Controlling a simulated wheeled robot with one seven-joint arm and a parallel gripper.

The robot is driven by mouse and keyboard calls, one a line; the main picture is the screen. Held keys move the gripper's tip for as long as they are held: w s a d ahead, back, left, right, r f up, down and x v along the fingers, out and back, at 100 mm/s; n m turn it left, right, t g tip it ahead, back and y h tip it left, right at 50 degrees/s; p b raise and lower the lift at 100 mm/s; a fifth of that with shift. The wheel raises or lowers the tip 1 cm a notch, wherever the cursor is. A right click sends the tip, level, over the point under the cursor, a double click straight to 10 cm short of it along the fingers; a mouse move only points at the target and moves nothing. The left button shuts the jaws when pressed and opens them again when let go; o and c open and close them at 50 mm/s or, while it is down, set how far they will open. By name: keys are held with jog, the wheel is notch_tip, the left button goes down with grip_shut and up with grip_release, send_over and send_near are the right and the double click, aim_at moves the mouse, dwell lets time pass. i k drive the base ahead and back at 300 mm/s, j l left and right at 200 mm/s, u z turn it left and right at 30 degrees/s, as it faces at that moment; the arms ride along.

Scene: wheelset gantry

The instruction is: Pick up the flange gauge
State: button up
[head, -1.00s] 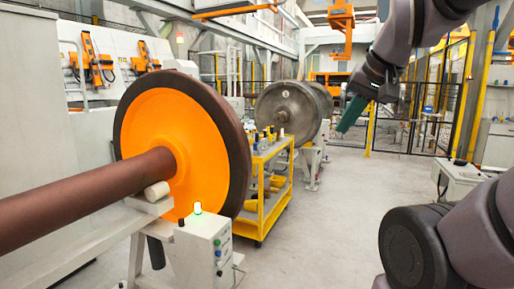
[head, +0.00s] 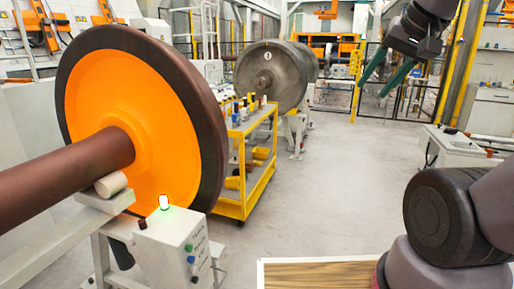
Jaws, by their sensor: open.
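I cannot make out the flange gauge in the head view. My gripper (head: 384,80) is at the upper right, held in the air with its two green fingers apart and pointing down. Nothing shows between the fingers. The corner of a wood-topped surface with a pale rim (head: 262,268) shows at the bottom edge, and the part in view is bare. My gripper is well above and apart from it.
A large orange-faced wheel (head: 135,120) on a brown axle (head: 65,175) stands at the left, behind a control box (head: 170,245) with a lit green lamp. A yellow cart (head: 232,208) carries several small items. A grey wheelset (head: 268,75) stands beyond. Grey floor (head: 330,190) is clear in the middle.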

aim_at(236, 117)
jog(key=i, duration=0.85)
jog(key=i+l, duration=0.15)
jog(key=i, duration=0.7)
jog(key=i+l+u, duration=0.1)
jog(key=i+u, duration=0.3)
jog(key=i+l+u, duration=0.25)
jog(key=i+u, duration=0.2)
jog(key=i+l+u, duration=0.65)
jog(key=l+u, duration=0.2)
